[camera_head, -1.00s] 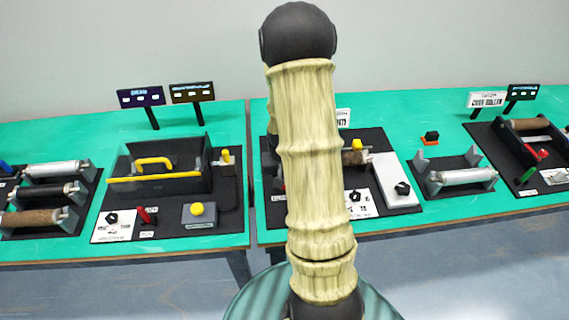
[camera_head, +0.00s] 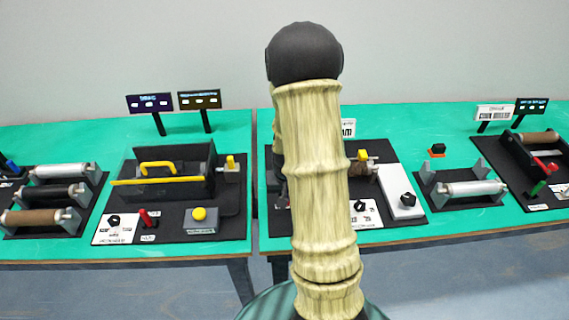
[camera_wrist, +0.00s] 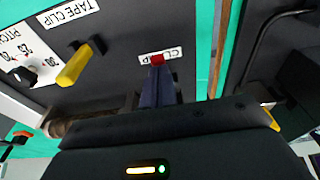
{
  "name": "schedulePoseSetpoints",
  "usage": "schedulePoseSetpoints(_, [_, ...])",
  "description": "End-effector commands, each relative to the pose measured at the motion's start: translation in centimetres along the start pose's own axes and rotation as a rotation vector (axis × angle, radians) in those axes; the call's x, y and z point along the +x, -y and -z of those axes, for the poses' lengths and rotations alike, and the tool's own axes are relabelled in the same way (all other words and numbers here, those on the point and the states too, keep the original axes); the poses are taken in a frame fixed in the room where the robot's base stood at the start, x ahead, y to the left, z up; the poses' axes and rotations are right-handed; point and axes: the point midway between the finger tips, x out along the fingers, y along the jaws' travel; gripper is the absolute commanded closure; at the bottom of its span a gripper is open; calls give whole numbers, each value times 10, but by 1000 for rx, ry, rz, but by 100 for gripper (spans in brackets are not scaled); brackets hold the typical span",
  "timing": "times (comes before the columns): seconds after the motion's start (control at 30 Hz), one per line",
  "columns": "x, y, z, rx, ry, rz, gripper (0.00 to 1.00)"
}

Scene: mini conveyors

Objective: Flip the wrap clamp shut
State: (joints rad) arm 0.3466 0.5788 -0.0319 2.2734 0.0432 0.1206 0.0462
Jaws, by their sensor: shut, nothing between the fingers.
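The wrap clamp shows in the wrist view as a small red piece (camera_wrist: 157,60) in front of a white label whose letters are partly covered. My gripper (camera_wrist: 157,76) is shut and empty, with its dark bluish fingers pointing at the red piece. The fingertips overlap or meet its lower edge, and I cannot tell whether they touch. How far the clamp is tilted is hard to tell. In the head view my arm hides my gripper and most of the clamp's area on the middle station.
In the wrist view a yellow lever (camera_wrist: 75,65) stands by the TAPE CLIP label, with a brown roller (camera_wrist: 60,128) below. In the head view a white block with a black knob (camera_head: 402,192) is right of my arm. A yellow-handled station (camera_head: 160,182) is left, across a table gap.

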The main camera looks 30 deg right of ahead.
Motion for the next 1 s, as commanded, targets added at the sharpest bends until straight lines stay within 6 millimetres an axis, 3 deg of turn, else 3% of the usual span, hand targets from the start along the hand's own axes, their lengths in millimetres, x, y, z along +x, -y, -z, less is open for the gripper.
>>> schedulePoseSetpoints(0.03, [11,-1,-18,-1,50,-4,100])
schedulePoseSetpoints(0.37, [5,-1,-15,-2,46,-3,100])
schedulePoseSetpoints(0.7, [-43,-2,10,-2,4,1,100])
schedulePoseSetpoints(1.0, [-67,-1,-24,-4,-2,1,100])
